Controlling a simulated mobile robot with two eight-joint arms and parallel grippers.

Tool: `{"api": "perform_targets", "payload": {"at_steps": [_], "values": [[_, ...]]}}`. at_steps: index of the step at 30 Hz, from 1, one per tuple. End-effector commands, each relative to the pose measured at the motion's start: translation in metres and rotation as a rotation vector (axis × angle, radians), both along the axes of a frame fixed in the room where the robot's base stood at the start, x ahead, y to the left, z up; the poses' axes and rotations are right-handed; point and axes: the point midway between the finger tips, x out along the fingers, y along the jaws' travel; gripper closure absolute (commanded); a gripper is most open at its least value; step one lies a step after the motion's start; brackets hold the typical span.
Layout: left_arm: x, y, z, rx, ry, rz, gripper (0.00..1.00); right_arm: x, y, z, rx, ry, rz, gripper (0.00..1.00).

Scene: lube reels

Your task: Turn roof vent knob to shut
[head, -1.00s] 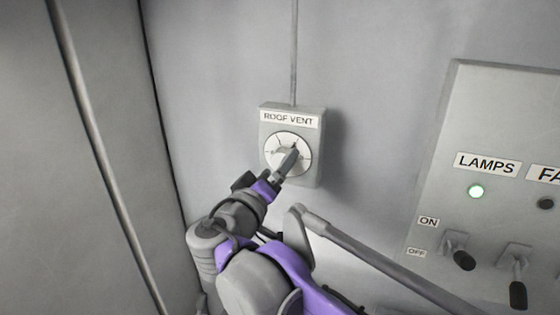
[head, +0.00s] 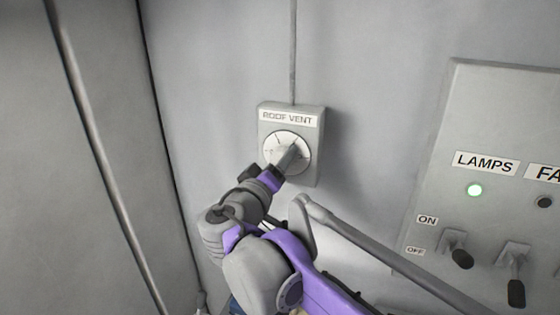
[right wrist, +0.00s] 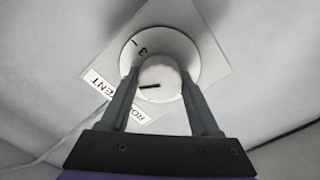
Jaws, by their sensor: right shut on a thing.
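The roof vent box (head: 312,172) is a grey box on the wall with a "ROOF VENT" label and a round white dial (head: 302,142). My right gripper (head: 288,158) reaches the dial from below left and hides much of the knob. In the right wrist view, the pale round knob (right wrist: 161,74) sits between the two fingers of my right gripper (right wrist: 160,88), which is shut on it. A black pointer line shows on the knob, pointing left in that view. Small dark marks show on the dial behind it. My left gripper is not in view.
A conduit (head: 293,50) runs up from the box. A vertical pipe (head: 95,150) is at the left. The wall around the box is clear.

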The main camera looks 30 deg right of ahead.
Motion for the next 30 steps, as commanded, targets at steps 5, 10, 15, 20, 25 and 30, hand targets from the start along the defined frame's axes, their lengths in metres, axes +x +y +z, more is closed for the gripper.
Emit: {"api": "perform_targets", "payload": {"at_steps": [5, 10, 15, 20, 25, 30], "values": [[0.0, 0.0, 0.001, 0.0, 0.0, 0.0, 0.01, 0.0, 0.0, 0.0, -0.003, 0.004, 0.0, 0.93], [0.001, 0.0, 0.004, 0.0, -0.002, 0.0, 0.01, 0.0, 0.0, 0.001, -0.027, 0.031, 0.0, 0.93], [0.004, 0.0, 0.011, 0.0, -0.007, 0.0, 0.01, 0.0, 0.0, 0.002, -0.084, 0.099, 0.0, 0.93], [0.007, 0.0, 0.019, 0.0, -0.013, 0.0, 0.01, 0.0, 0.0, 0.002, -0.169, 0.196, 0.0, 0.93], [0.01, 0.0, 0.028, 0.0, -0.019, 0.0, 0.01, 0.0, 0.0, 0.002, -0.274, 0.319, 0.0, 0.93], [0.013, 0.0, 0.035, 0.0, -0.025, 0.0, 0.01, 0.0, 0.0, 0.001, -0.379, 0.442, 0.0, 0.93]]}}
